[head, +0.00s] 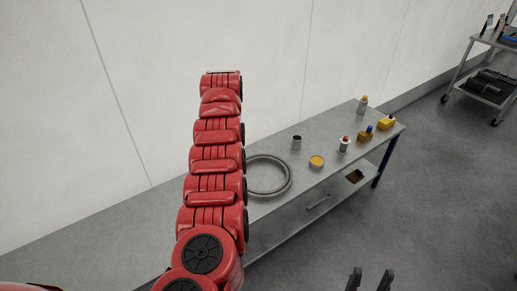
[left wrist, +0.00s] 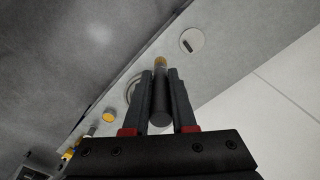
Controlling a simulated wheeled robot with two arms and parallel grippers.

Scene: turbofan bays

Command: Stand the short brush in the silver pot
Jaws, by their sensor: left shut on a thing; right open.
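The silver pot (head: 297,142), a small grey cup with a dark opening, stands upright on the workbench (head: 330,135). I cannot make it out in the left wrist view. My left gripper (left wrist: 161,85) is shut on the short brush (left wrist: 161,105), which has a dark round handle and a tan tip at the far end. The brush is above the bench, apart from the pot. In the head view the left gripper and brush are not visible; my red left arm covers that area. My right gripper (head: 370,280) is open and empty at the bottom edge, in front of the bench.
A grey ring (head: 287,188) and a yellow tin (head: 317,161) lie near the pot. Several bottles, including a red-capped one (head: 344,144), stand toward the right end. A pale disc with a dark slot (left wrist: 192,40) lies on the bench. A wall (head: 270,60) runs behind.

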